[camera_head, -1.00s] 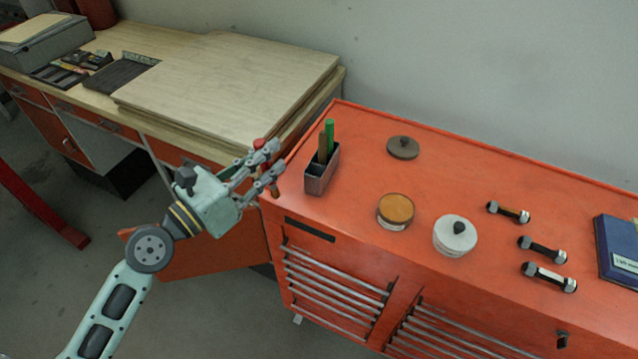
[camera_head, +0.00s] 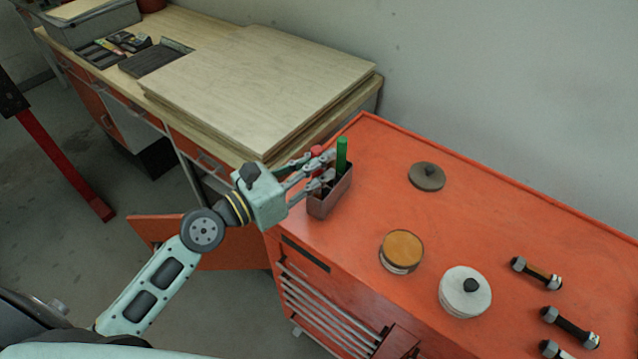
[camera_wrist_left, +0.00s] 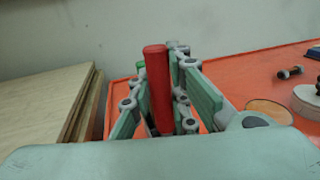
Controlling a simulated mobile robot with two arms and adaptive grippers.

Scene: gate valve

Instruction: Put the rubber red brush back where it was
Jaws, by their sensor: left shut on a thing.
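The red brush (camera_wrist_left: 157,85) stands upright between the fingers of my left gripper in the left wrist view; in the head view only its red top (camera_head: 317,151) shows. My left gripper (camera_head: 322,172) is shut on it, at the small grey holder box (camera_head: 331,197) on the orange cabinet. A green-handled tool (camera_head: 342,154) stands in the holder, just right of my fingertips. The brush's lower end is hidden by the fingers, so I cannot tell whether it is inside the holder. My right gripper is not in view.
On the orange cabinet top (camera_head: 380,180) are a round dark lid (camera_head: 427,177), an amber-topped tin (camera_head: 402,251), a white round container (camera_head: 465,292) and several bolts (camera_head: 537,273). A wooden desk with stacked boards (camera_head: 260,85) stands at the left. The cabinet top behind the holder is clear.

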